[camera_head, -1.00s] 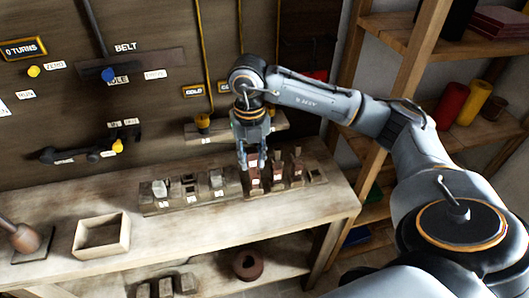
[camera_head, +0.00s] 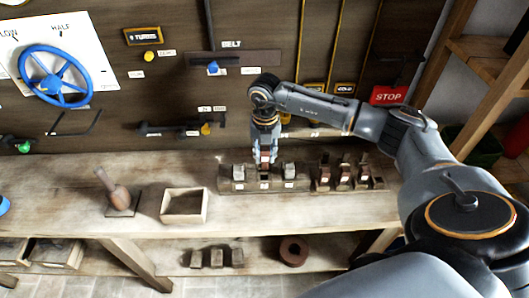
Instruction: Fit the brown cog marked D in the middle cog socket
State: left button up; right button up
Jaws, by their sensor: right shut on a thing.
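My right gripper (camera_head: 265,156) is shut on a small reddish-brown block, the brown cog (camera_head: 265,158). It points down over the middle position of the left rack (camera_head: 222,184) on the bench. The middle socket (camera_head: 265,175) is directly below, partly covered by the fingers and the cog. I cannot tell whether the cog touches the socket. The letter on the cog is not readable. Pale grey blocks (camera_head: 290,170) stand at the positions on either side. My left gripper is not in view.
A second rack with brown upright pieces (camera_head: 343,172) stands just right. An open wooden box (camera_head: 184,205) and a brown-handled tool (camera_head: 118,196) are on the bench to the left. A red STOP sign (camera_head: 388,95) and levers are on the wall behind.

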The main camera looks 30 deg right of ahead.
aim_at(264, 168)
jog(key=shift+w+a+f, duration=0.1)
jog(key=shift+a+f, duration=0.1)
jog(key=shift+f, duration=0.35)
jog(key=shift+f+b, duration=0.4)
jog(key=shift+b, duration=0.1)
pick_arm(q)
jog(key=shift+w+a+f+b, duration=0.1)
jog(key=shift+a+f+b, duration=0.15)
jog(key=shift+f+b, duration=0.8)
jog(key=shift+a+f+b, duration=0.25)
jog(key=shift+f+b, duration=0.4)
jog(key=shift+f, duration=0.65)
pick_arm(e)
jog(key=shift+f, duration=2.5)
jog(key=o, duration=1)
jog(key=shift+o, duration=0.2)
